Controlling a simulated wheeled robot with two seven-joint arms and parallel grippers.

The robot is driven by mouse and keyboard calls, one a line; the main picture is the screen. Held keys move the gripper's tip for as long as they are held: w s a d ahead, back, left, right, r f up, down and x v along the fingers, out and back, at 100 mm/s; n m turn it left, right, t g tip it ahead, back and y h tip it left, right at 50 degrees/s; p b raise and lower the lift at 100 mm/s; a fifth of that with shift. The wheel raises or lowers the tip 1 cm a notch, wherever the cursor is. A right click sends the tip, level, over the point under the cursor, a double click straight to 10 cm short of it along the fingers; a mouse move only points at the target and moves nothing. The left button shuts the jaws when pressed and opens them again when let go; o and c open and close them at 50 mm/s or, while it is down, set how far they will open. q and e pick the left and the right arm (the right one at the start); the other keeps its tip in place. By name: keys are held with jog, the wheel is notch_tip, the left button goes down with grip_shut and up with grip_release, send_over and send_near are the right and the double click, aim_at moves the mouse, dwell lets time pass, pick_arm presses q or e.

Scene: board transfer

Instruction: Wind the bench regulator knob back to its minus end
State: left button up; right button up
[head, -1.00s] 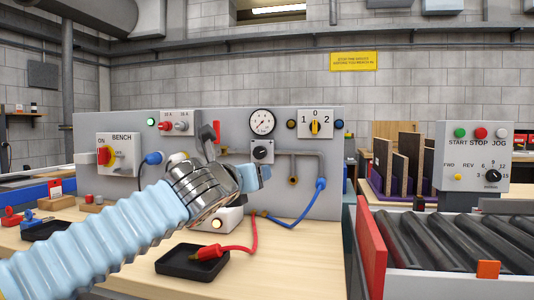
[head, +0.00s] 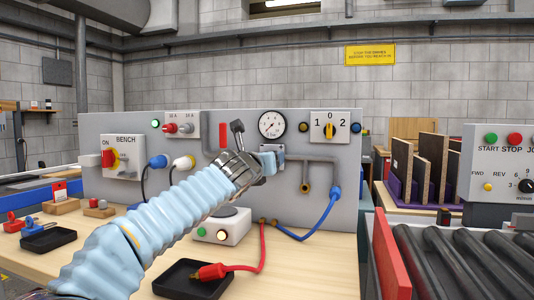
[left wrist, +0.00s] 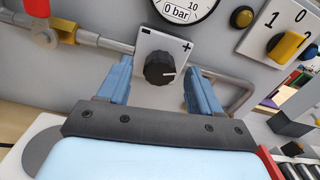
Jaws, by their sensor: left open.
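The bench regulator knob (left wrist: 160,70) is black, on a light plate with a minus mark at upper left and a plus mark at upper right. Its white pointer line points right, below the plus mark. My left gripper (left wrist: 158,76) is open, one blue finger on each side of the knob, apart from it in this view. I cannot tell how deep the fingers reach. In the head view my left gripper (head: 271,159) covers the knob. My right gripper is not in view.
A red valve handle (head: 222,134) is left of the knob, a yellow selector switch (head: 328,131) right of it. Pipework runs on the panel (head: 345,175). Below are a white box (head: 222,227), a black tray (head: 193,279) and red and blue cables.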

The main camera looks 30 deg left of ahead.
pick_arm(q)
jog(key=shift+w+a, duration=0.15)
jog(key=shift+w, duration=0.45)
jog(key=c, duration=1.1)
jog(key=shift+o, duration=0.2)
